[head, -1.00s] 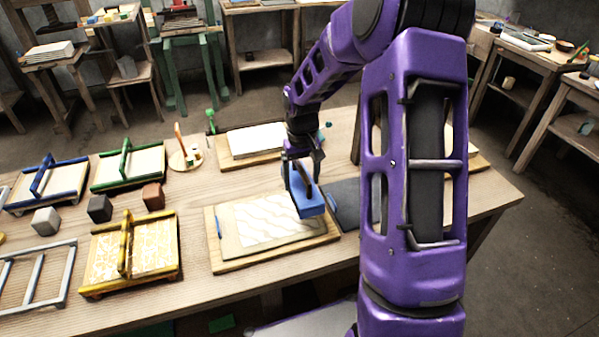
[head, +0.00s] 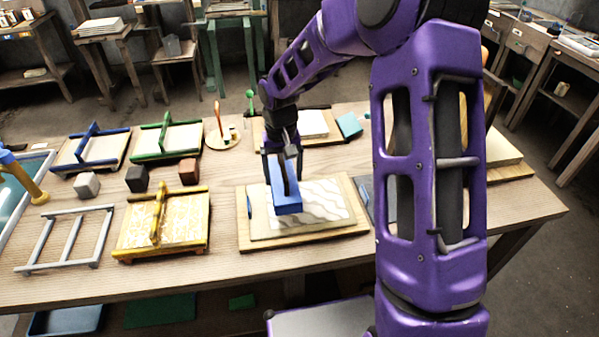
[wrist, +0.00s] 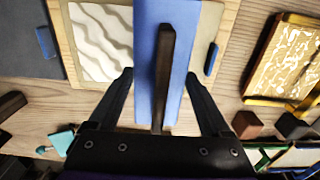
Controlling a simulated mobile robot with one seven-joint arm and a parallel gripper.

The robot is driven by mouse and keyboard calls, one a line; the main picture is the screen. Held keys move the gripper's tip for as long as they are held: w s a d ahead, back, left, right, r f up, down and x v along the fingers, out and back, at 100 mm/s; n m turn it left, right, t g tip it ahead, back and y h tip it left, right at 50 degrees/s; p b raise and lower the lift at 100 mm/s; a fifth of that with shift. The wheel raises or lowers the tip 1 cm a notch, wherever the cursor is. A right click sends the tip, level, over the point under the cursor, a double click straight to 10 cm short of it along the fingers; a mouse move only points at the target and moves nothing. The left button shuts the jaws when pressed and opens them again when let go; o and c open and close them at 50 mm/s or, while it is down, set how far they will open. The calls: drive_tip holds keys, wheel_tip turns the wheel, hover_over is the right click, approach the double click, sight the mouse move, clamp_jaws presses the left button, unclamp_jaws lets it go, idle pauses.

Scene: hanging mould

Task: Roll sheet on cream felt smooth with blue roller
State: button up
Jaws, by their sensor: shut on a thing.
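A white sheet with wavy grey ridges (head: 322,203) lies on the cream felt (head: 258,226), which sits on a wooden board (head: 305,239). My gripper (head: 284,168) is shut on the dark handle of the blue roller (head: 287,205). The roller is over the left part of the sheet and hides it there; I cannot tell whether it is pressing. In the wrist view the roller (wrist: 147,30) lies between the uncovered wavy sheet (wrist: 98,42) on the left and a bare strip of felt (wrist: 203,22) on the right.
A dark grey felt (head: 365,190) lies right of the board, partly behind my arm. A yellow mould (head: 160,228), grey frame (head: 65,240) and several small blocks stand left. A white stack (head: 312,123) and teal block (head: 349,125) are behind.

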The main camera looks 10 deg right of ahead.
drive_tip(key=a, duration=0.2)
drive_tip(key=shift+a, duration=0.3)
drive_tip(key=f+b, duration=0.1)
drive_tip(key=f, duration=0.1)
drive_tip(key=f+b, duration=0.1)
drive_tip(key=shift+a+b, duration=0.25)
drive_tip(key=shift+b, duration=0.1)
drive_tip(key=shift+f+b, duration=0.5)
drive_tip(key=shift+f, duration=0.3)
drive_tip(key=shift+f+b, duration=0.5)
drive_tip(key=shift+f, duration=0.25)
